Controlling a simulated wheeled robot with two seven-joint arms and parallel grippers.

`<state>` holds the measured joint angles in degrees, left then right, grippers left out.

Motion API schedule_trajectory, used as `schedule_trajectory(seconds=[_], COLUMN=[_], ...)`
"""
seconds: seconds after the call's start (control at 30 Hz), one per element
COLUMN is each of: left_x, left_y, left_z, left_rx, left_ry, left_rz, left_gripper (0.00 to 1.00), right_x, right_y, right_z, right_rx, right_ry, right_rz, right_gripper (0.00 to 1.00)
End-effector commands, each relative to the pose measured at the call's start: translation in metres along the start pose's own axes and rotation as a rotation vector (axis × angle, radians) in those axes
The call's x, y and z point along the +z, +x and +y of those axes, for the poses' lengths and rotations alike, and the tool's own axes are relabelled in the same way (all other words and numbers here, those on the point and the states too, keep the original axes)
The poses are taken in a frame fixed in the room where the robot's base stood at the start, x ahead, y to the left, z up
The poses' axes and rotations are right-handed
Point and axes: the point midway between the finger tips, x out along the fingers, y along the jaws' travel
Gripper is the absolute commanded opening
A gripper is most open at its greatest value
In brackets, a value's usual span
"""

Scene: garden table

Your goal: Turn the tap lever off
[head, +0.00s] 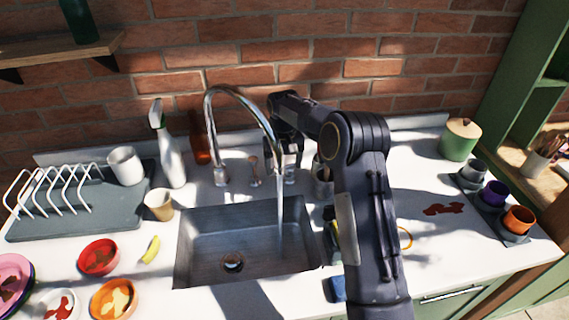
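The chrome tap (241,93) arches over the sink (200,262). A stream of water (280,215) falls from its spout into the basin. A small upright lever with a copper-coloured top (254,163) stands behind the sink, to the right of the tap's base (221,176). My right arm reaches in from the lower right. Its gripper (289,168) is behind the sink, to the right of the small lever, partly behind the spout. Its fingertips are small and partly hidden, so I cannot tell whether they are open or touch anything. My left gripper is out of view.
A spray bottle (170,155) and a brown bottle (199,138) stand left of the tap. A drying rack (60,190), mug (125,166) and cup (159,205) are farther left. Bowls (98,257) lie front left. A green pot (459,140) and cup tray (480,203) are right.

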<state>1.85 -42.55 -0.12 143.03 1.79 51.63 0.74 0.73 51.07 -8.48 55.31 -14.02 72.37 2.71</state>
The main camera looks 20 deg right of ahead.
Motion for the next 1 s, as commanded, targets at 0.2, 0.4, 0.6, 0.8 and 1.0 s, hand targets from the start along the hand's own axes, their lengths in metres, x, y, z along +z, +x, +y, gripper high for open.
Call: schedule_trajectory(seconds=[0.2, 0.4, 0.6, 0.8, 1.0], left_x=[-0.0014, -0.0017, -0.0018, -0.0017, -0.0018], left_y=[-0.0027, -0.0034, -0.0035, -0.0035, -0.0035], left_z=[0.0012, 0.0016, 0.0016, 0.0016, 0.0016], left_rx=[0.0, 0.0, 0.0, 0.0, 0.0], left_ry=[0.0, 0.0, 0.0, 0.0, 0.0], left_rz=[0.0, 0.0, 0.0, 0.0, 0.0], left_gripper=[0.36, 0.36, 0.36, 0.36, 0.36], right_x=[-0.0032, -0.0044, -0.0048, -0.0049, -0.0048], right_y=[-0.0013, -0.0011, -0.0011, -0.0011, -0.001], right_z=[0.0004, 0.0005, 0.0004, 0.0005, 0.0006], right_rx=[0.001, 0.0, 0.0, 0.0, 0.0], right_ry=[0.11, 0.162, 0.177, 0.177, 0.177], right_rz=[0.004, 0.005, 0.005, 0.006, 0.006], right_gripper=[0.54, 0.54, 0.54, 0.54, 0.91])
